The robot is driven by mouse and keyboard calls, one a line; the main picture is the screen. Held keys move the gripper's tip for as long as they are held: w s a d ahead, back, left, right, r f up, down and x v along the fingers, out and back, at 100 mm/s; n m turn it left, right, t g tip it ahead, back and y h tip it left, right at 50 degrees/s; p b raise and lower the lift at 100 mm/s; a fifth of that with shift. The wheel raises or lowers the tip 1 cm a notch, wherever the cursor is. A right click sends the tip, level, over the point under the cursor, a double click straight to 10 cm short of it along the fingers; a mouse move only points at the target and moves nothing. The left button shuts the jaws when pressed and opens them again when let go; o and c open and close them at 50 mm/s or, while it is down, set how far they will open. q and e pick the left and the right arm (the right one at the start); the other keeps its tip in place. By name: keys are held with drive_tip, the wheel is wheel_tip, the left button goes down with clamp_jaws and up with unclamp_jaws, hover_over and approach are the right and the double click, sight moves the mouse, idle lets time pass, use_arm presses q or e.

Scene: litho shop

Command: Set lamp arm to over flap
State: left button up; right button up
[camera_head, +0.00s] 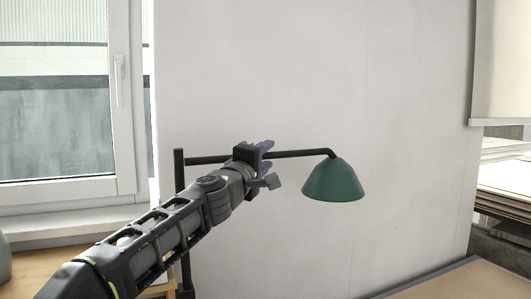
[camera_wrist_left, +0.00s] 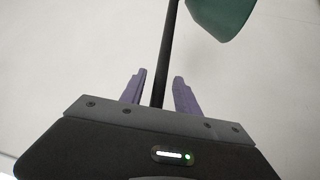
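The lamp arm (camera_head: 300,153) is a thin black bar running sideways from a dark upright post (camera_head: 180,200) to a green cone-shaped shade (camera_head: 335,182). The bar (camera_wrist_left: 168,40) and part of the green shade (camera_wrist_left: 222,14) also show in the left wrist view. My left gripper (camera_head: 266,157) is at the bar, left of the shade. Its purple fingers (camera_wrist_left: 159,78) stand apart on either side of the bar, with gaps visible, so it is open around the bar. My right gripper is out of view. I cannot pick out the flap with certainty.
A white wall (camera_head: 400,120) stands behind the lamp. A window (camera_head: 60,100) is at the left above a wooden surface (camera_head: 40,262). A dark-edged panel or tabletop (camera_head: 455,283) is at the lower right. Stacked sheets (camera_head: 505,178) lie at the far right.

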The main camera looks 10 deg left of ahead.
use_arm(q)
clamp_jaws()
idle(0.5)
idle(1.0)
